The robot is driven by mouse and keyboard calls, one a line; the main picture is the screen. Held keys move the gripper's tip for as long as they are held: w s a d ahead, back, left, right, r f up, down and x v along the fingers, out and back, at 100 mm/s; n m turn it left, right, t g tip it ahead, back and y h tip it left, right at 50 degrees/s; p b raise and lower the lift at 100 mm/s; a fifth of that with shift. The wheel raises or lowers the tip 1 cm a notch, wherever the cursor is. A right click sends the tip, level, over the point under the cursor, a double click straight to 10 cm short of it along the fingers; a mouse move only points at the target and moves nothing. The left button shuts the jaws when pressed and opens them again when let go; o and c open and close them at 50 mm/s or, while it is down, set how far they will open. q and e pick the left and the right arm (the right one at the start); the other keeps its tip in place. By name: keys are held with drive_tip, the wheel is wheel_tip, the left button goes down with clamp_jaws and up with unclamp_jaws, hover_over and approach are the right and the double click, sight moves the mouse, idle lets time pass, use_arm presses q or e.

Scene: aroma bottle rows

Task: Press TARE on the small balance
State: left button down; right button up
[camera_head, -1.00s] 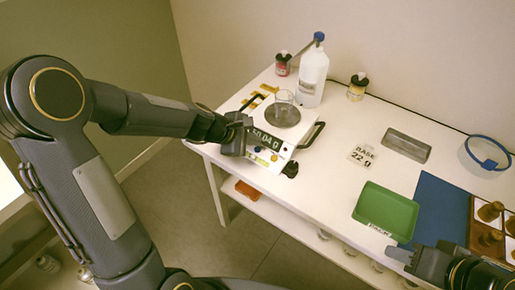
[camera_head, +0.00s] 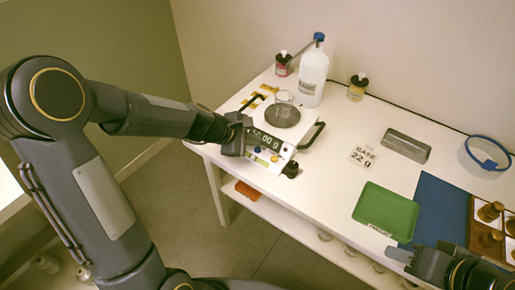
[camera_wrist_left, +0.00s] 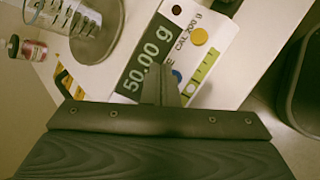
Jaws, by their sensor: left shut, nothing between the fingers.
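The small balance (camera_head: 295,136) is white, with a round grey pan (camera_head: 283,116) bearing a glass beaker (camera_head: 284,100). In the left wrist view its dark display (camera_wrist_left: 143,62) reads 50.00 g. Its front panel has a yellow button (camera_wrist_left: 200,37) and a blue button (camera_wrist_left: 176,76), partly hidden by my fingertips. I cannot read a TARE label. My left gripper (camera_head: 249,146) is shut and empty at the panel, its tips (camera_wrist_left: 160,88) beside the blue button; contact cannot be told. My right gripper (camera_head: 401,256) is at the lower right, its jaws unclear.
A large white bottle (camera_head: 312,78) and two small jars stand behind the balance. A green tray (camera_head: 386,212), a blue mat (camera_head: 436,205), a grey tray (camera_head: 406,145) and a "BASE 22 g" card (camera_head: 363,156) lie to the right. The table's front edge is close to the balance.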

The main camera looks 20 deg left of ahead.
sight(254, 152)
use_arm(q)
drive_tip(key=shift+f, duration=0.1)
idle(0.4)
drive_tip(key=shift+f+b, duration=0.35)
drive_tip(key=shift+b, duration=0.05)
drive_tip(key=shift+f+b, duration=0.35)
drive_tip(key=shift+b, duration=0.05)
idle(0.4)
idle(0.4)
drive_tip(key=shift+r+p, duration=0.75)
drive_tip(key=shift+r, duration=0.05)
wheel_tip(254, 152, up, 5)
drive_tip(key=p, duration=0.4)
drive_tip(key=shift+p, duration=0.35)
